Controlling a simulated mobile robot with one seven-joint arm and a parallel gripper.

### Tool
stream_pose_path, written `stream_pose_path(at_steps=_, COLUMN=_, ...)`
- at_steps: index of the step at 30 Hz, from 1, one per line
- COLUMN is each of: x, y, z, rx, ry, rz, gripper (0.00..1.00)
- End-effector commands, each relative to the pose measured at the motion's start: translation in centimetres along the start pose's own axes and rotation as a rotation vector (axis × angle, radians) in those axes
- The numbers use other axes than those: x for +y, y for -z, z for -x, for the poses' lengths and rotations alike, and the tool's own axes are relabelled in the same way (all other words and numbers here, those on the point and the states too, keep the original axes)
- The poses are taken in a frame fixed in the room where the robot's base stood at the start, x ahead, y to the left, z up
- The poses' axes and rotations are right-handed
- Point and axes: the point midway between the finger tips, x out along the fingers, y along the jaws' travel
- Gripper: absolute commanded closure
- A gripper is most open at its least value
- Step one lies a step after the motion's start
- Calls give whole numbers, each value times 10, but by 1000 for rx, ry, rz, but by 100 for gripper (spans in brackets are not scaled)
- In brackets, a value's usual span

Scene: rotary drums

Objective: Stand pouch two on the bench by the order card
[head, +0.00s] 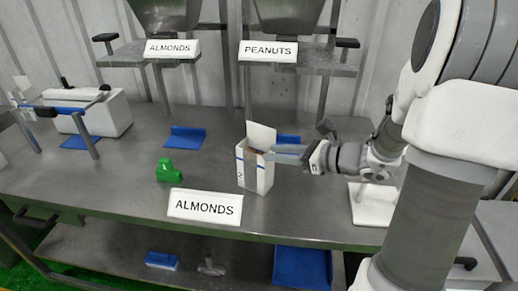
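Pouch two (253,175) is a white, box-like upright pouch with a blue band, a "2" on its side and a raised flap at the back. It is on or just above the bench (110,178), right of and behind the order card (204,208), which reads ALMONDS. My gripper (278,153) reaches in from the right, its fingertips at the pouch's upper right edge. Brownish contents show faintly at the pouch's mouth. The fingers are too small to tell whether they are closed on the pouch.
A green object (168,172) sits left of the pouch. Blue scoop-like pieces (185,137) lie behind. Drum stands with ALMONDS (172,48) and PEANUTS (268,51) signs rise at the back. A white machine (95,112) stands left.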

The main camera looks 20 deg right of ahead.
Motion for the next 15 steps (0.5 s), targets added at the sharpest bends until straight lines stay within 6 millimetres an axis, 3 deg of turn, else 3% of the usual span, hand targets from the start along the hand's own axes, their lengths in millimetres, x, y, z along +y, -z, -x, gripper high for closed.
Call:
stream_pose_path(at_steps=6, x=0, y=-1, z=31, rx=0, ry=2, rz=0, gripper=66)
stream_pose_path(at_steps=15, x=0, y=0, z=37, rx=0, ry=-1, rz=-1, gripper=66)
